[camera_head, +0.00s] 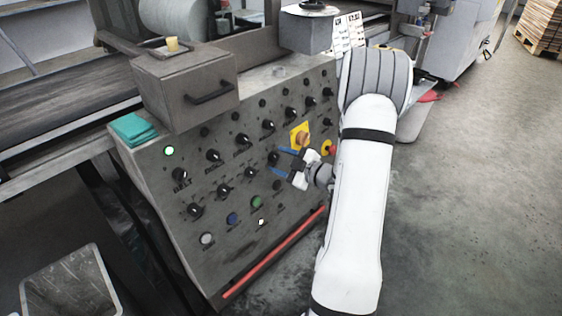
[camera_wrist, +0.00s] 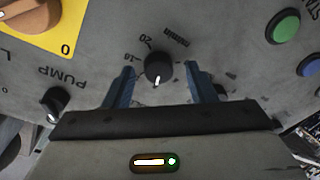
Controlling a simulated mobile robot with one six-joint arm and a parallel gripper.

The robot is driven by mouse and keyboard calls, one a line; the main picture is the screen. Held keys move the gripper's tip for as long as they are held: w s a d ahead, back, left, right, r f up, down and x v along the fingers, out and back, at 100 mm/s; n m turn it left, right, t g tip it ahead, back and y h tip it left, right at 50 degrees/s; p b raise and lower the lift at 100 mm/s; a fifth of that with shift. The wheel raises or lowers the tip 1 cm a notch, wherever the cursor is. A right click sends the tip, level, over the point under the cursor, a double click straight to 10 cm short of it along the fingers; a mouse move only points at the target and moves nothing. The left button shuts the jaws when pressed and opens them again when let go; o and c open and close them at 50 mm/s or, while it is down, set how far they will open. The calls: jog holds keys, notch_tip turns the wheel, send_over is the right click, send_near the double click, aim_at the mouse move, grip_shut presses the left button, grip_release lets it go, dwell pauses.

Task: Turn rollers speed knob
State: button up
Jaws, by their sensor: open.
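A round black knob (camera_wrist: 159,67) with a white pointer mark sits on the grey control panel (camera_head: 225,208). A printed scale with "20" and what looks like "m/min" curves around it, and its pointer aims at the picture's bottom. The same knob shows small in the camera_head view (camera_head: 273,158). My gripper (camera_head: 283,161) is open in front of it. In the wrist view its two blue fingers (camera_wrist: 158,74) stand on either side of the knob, with a visible gap on both sides. The knob's name label is not readable.
A yellow-backed rotary switch (camera_head: 300,136) and a red button (camera_head: 328,148) are close to my gripper. A knob labelled PUMP (camera_wrist: 54,100) is at the wrist view's left. Green (camera_wrist: 284,26) and blue (camera_wrist: 310,66) buttons are at its right. Several other knobs cover the panel.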

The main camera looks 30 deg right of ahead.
jog(key=p+v, duration=0.1)
jog(key=v, duration=0.6)
jog(key=shift+s+d, duration=0.25)
jog(key=shift+s, duration=0.1)
jog(key=shift+a+r, duration=0.1)
